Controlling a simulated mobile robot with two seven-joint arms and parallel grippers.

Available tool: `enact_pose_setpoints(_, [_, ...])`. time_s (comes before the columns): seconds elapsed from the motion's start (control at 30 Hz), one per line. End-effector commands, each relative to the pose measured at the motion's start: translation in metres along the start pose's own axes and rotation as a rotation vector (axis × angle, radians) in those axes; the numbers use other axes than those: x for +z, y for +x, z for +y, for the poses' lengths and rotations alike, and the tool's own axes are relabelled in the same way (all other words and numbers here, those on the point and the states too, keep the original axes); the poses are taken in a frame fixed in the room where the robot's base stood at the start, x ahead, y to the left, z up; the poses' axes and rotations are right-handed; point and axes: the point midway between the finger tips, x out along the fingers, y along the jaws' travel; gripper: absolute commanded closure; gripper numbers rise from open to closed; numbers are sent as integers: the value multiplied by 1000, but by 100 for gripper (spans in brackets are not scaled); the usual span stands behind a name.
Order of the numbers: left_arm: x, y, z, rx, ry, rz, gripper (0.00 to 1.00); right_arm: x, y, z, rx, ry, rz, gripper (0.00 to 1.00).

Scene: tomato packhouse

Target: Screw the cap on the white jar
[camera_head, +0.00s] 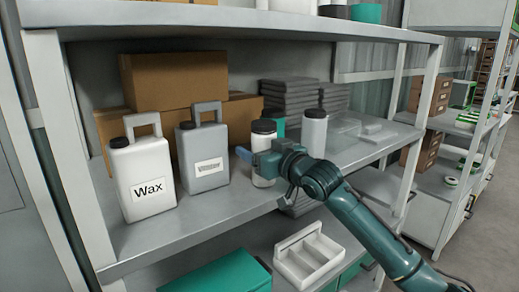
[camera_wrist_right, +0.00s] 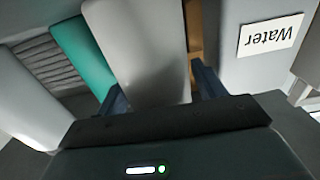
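A white jar (camera_head: 260,142) with a dark cap (camera_head: 263,126) stands upright near the front edge of the shelf. My right gripper (camera_head: 259,161) reaches in from the right and is around the jar's body, below the cap. In the right wrist view the pale jar (camera_wrist_right: 145,45) lies between the two blue fingers (camera_wrist_right: 160,95), with no clear gap on either side. The cap is out of that view, so I cannot tell how tightly it sits. My left gripper is not in view.
A similar jar (camera_head: 313,136) with a dark top stands to the right. A grey jug (camera_head: 203,150), labelled Water in the wrist view, and a white Wax jug (camera_head: 140,165) stand left. A teal box (camera_head: 279,128) and grey stacks (camera_head: 290,95) are behind. A white tray (camera_head: 308,257) is below.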

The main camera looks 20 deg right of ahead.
Motion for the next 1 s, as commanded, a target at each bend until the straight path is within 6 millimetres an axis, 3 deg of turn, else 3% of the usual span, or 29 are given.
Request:
enact_pose_setpoints(0.37, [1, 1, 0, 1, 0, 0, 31, -2, -8, 1, 0, -1, 1, 31])
enact_pose_setpoints(0.8, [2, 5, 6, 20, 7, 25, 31, 0, -94, 0, 0, -4, -1, 31])
enact_pose_setpoints(1.0, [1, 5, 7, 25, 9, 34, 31, -2, -116, 0, 0, 0, 0, 31])
